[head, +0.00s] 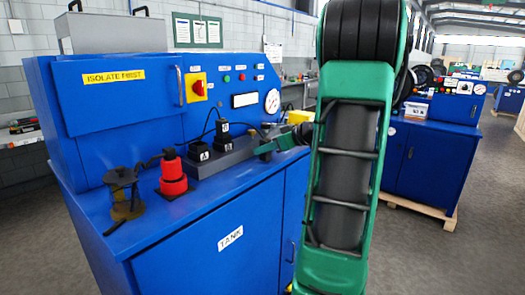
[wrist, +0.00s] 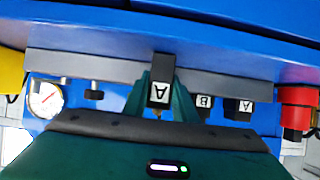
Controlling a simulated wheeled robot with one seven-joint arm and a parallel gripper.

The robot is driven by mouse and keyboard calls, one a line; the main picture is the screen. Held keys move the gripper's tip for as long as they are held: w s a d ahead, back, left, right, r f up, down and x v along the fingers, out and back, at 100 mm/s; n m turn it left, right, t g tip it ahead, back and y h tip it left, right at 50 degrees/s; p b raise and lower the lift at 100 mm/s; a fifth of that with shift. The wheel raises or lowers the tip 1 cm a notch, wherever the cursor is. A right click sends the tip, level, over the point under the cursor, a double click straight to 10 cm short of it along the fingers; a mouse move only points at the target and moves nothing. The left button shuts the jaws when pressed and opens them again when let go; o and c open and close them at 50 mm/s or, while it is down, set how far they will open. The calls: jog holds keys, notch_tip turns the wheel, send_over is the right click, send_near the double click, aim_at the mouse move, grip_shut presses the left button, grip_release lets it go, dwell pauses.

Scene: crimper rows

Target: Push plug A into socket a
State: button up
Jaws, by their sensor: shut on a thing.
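My gripper (wrist: 158,85) is shut on a black block marked A, plug A (wrist: 159,93), which shows upside down between its green fingers. A small metal tip shows at the block's end. In the head view my gripper (head: 268,148) is at the right part of a grey strip (head: 235,157) on the blue cabinet top; the held plug cannot be made out there. The strip also crosses the wrist view (wrist: 110,66) behind the plug. Whether plug and strip touch, I cannot tell. Socket a cannot be identified; no marking for it is readable.
A black cable loops nearby. A red cylinder (head: 173,177) and a dark spool (head: 123,195) stand left.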

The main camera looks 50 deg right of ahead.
jog(key=o, duration=1.1)
jog(key=shift+f, duration=0.1)
jog(key=shift+v, duration=6)
